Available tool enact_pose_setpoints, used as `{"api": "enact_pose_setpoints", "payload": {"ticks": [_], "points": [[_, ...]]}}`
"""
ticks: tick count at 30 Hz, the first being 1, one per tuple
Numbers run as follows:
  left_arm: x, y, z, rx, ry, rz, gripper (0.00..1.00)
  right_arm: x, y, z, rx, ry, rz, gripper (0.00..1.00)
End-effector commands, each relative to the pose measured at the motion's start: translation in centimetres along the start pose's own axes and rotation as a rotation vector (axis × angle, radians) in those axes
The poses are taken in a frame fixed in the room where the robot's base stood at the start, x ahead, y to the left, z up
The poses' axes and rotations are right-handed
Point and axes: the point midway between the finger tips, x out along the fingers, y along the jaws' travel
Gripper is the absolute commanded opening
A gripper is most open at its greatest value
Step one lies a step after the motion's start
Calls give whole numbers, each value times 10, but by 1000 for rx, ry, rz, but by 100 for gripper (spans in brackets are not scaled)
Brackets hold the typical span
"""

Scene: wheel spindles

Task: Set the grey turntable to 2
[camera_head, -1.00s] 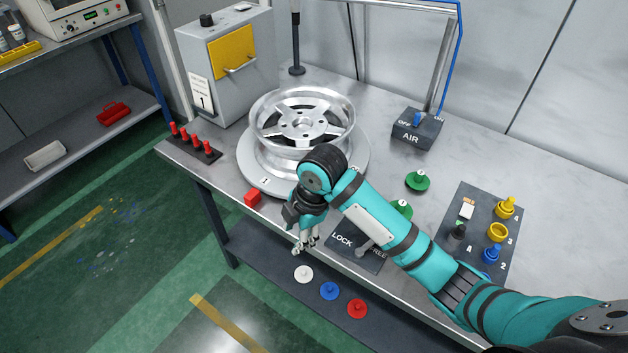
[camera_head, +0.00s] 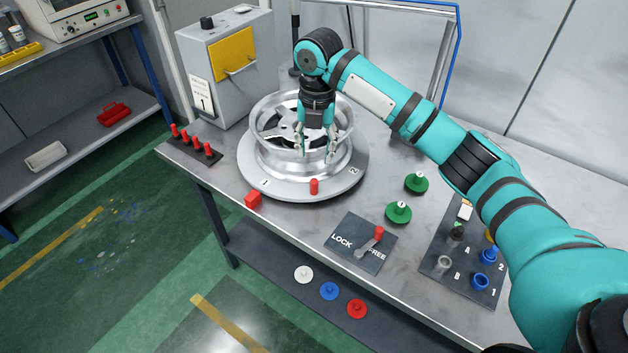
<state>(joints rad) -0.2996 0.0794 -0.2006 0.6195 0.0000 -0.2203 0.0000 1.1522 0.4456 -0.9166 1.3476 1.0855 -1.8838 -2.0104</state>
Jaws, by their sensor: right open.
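The grey turntable (camera_head: 349,186) is a round plate on the bench with a silver wheel (camera_head: 268,150) on it. Its rim shows a 1 at the front left and a 2 at the right. A red block (camera_head: 253,199) stands at the rim near the 1. A short red peg (camera_head: 314,186) stands on the front of the plate. My right gripper (camera_head: 318,152) points down in front of the wheel's face, open, with nothing visible between its fingers; contact cannot be told. A lever with a red knob (camera_head: 379,233) sits on the LOCK/FREE plate (camera_head: 345,238). My left gripper is out of view.
A grey cabinet (camera_head: 222,85) stands behind the turntable and a rack of red pegs (camera_head: 190,150) to its left. Green knobbed discs (camera_head: 398,213) and a dark board (camera_head: 436,262) with coloured pieces lie to the right. My right arm crosses the bench's right side.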

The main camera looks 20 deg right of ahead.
Motion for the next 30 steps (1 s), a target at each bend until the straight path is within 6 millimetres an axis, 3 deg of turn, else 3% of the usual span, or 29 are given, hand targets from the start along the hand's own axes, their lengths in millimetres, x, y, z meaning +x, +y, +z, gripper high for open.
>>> {"api": "enact_pose_setpoints", "payload": {"ticks": [9,15,21,30], "points": [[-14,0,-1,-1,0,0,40,69,0,-1,1,3,-3,44],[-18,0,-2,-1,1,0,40,101,0,-1,1,1,0,44],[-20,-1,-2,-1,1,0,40,115,0,0,0,-2,0,44],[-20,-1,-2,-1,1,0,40,117,0,0,0,-2,0,41]]}}
